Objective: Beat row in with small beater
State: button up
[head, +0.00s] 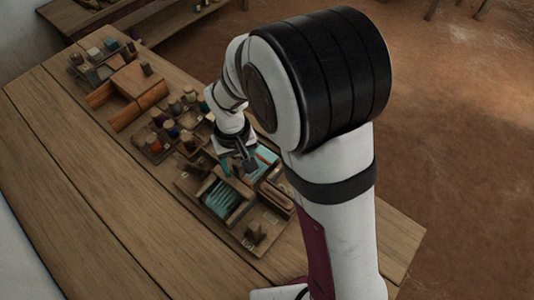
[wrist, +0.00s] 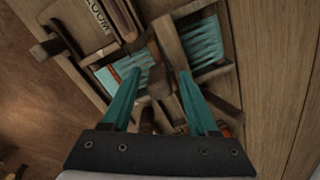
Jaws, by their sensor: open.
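My gripper (wrist: 160,72) is open, with two teal fingers pointing down over a small wooden loom. In the head view my gripper (head: 241,162) is above the loom's upper part. A wooden bar (wrist: 168,40) crosses the loom between and beyond the fingertips; I cannot tell whether it is the small beater, or whether the fingers touch it. Teal threads (wrist: 204,42) lie on one side of the bar, and a second teal patch (wrist: 113,74) lies on the other. In the head view the teal threads (head: 222,199) sit in a wooden frame. The row itself is too small to make out.
The loom stands on a plank table (head: 90,185). Spools and small pegs (head: 172,130) stand in trays behind it, beside a wooden box (head: 132,80). The table's left side is bare.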

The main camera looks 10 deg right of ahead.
grip_shut()
jog(key=w+d, duration=0.5)
jog(key=shift+w+d, duration=0.25)
jog(key=shift+w, duration=0.05)
jog(key=c, duration=0.8)
grip_release()
jog(key=shift+w+d, duration=0.2)
jog(key=shift+a, duration=0.1)
jog(key=shift+s+a, duration=0.25)
grip_shut()
jog(key=shift+s+a, duration=2.45)
jog(key=shift+s, duration=0.3)
jog(key=o, duration=0.8)
grip_release()
jog(key=shift+o, duration=0.2)
